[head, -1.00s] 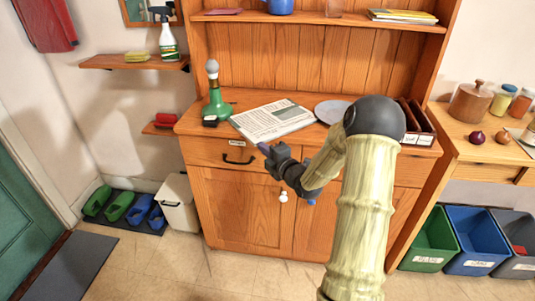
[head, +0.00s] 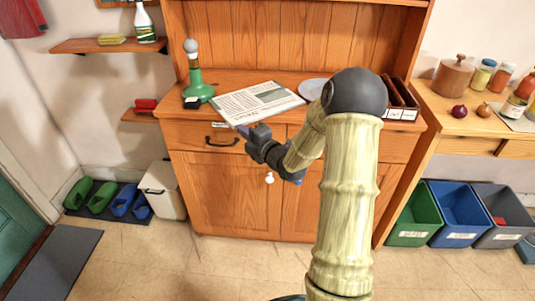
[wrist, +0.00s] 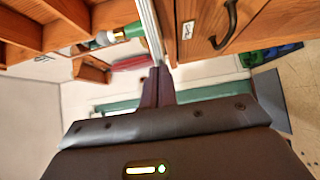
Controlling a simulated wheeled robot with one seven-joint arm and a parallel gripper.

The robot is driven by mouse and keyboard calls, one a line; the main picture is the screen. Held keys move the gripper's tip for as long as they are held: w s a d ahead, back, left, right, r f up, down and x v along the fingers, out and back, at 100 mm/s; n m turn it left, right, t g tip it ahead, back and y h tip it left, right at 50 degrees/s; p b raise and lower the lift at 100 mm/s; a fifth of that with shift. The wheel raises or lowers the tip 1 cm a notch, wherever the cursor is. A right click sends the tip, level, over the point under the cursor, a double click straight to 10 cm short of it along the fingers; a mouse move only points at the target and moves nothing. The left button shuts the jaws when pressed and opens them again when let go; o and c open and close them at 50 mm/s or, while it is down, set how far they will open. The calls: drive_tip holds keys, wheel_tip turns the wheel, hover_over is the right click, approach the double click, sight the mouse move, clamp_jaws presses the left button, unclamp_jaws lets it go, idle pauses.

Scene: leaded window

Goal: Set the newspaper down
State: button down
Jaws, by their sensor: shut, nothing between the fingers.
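My gripper (head: 243,130) is just in front of the counter's front edge, close to the newspaper's near side. Its fingers (wrist: 158,84) are together and empty in the wrist view. Whether the fingertips touch the counter edge or the paper, I cannot tell.
The grey plate (head: 312,89) and a dark letter rack (head: 400,98) are to the right. A drawer handle (head: 222,142) juts out below the counter.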

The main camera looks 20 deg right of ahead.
drive_tip(key=v, duration=1.2)
drive_tip(key=shift+d+f, duration=0.15)
drive_tip(key=shift+w+h, duration=0.1)
drive_tip(key=shift+h, duration=0.2)
drive_tip(key=s+a+f+m+g+h, duration=0.2)
drive_tip(key=a+f+m+g+h, duration=0.3)
drive_tip(key=m, duration=0.4)
drive_tip(key=s+a+m+g, duration=0.3)
drive_tip(key=s+m, duration=0.3)
drive_tip(key=s, duration=0.2)
drive_tip(key=s+a+m+g, duration=0.4)
drive_tip(key=s+m+g, duration=0.2)
drive_tip(key=s, duration=0.2)
drive_tip(key=shift+f+m+g, duration=0.3)
drive_tip(key=shift+f, duration=0.15)
